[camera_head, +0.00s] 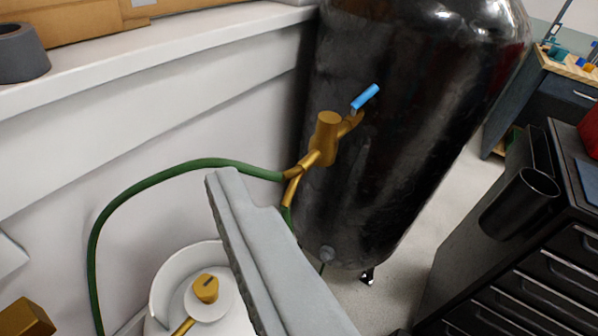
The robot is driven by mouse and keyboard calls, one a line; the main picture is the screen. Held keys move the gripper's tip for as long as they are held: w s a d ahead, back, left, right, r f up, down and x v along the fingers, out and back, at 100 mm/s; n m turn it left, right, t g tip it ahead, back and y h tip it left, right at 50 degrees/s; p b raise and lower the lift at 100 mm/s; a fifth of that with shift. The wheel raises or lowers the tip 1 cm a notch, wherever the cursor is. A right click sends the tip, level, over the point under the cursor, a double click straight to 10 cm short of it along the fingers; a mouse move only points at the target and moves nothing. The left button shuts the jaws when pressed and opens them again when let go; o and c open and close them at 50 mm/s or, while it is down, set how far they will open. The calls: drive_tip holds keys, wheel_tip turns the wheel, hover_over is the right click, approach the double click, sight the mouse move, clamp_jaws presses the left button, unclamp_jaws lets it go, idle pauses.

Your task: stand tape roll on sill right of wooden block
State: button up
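A dark grey tape roll (20,52) stands on the white sill (150,50) at the far left, cut off by the picture's edge. It is in front of a brown cardboard-like box (75,22). No separate wooden block can be made out. A long pale grey bar rises from the bottom middle; it looks like one finger of my gripper (228,190). It is well to the right of the tape roll and below the sill. A second finger is not visible, so its opening cannot be told. Nothing is seen held.
A large black tank (400,120) with a brass valve (326,138) and blue handle stands right of the sill. A green hose (120,200) loops below it. A white cylinder (165,285) is low left; a black drawer cabinet (530,270) is right. The sill right of the roll is bare.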

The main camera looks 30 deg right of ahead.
drive_tip(key=s+d+f+m+t+h, duration=0.1)
drive_tip(key=s+f, duration=0.3)
drive_tip(key=s, duration=0.5)
drive_tip(key=shift+s+d+f+t, duration=0.25)
drive_tip(key=shift+d+t, duration=0.15)
drive_tip(key=shift+d, duration=0.15)
idle(1.6)
